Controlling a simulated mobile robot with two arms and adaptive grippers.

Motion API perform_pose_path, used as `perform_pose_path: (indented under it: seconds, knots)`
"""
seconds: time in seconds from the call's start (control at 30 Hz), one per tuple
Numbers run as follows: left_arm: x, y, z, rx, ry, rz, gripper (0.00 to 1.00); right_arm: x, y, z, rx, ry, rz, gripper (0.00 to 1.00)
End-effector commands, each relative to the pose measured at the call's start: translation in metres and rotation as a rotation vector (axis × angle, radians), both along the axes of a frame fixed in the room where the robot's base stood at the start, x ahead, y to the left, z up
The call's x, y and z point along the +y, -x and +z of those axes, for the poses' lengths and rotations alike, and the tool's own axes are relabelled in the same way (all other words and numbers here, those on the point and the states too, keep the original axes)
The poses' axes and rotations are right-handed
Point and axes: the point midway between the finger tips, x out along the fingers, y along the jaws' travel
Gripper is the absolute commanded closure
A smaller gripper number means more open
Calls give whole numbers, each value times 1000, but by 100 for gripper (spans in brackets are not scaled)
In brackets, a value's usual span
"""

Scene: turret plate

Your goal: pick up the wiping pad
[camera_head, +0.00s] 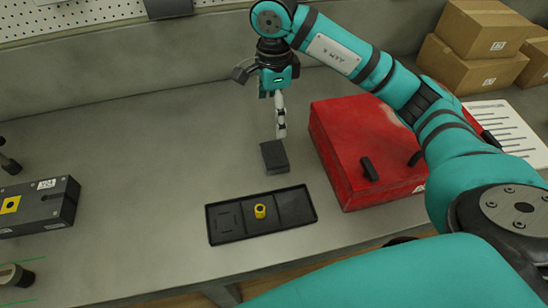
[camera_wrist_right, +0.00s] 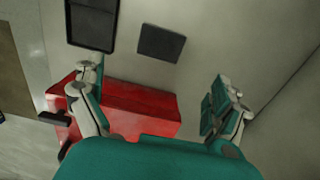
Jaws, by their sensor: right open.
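The wiping pad appears to be the dark grey rectangular block (camera_head: 274,157) lying on the grey workbench, left of the red box. It also shows in the right wrist view (camera_wrist_right: 160,43), at the upper middle. My right gripper (camera_head: 280,118) is above the bench, just behind and over the pad in the head view, pointing down. In the right wrist view its two fingers (camera_wrist_right: 157,88) are wide apart with nothing between them, and the pad lies beyond them, apart from both. My left gripper is not in view.
A red box (camera_head: 352,145) stands close to the right of the pad. A dark block fixture (camera_head: 45,208) is at the left. Cardboard boxes (camera_head: 478,35) stand back right. The bench left of the pad is clear.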

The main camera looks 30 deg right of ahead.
Motion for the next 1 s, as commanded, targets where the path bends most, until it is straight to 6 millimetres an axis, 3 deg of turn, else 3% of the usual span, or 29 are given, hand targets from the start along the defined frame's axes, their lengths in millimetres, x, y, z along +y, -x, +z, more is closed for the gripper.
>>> perform_pose_path:
  seconds: [0.4, 0.77, 1.0]
  knots:
    - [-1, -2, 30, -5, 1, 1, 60, 0, 2, -84, 5, 0, -1, 0]
    - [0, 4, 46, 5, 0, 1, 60, 0, 1, -116, 6, -1, -1, 0]
    - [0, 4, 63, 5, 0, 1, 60, -1, -1, -151, 4, -1, 0, 0]
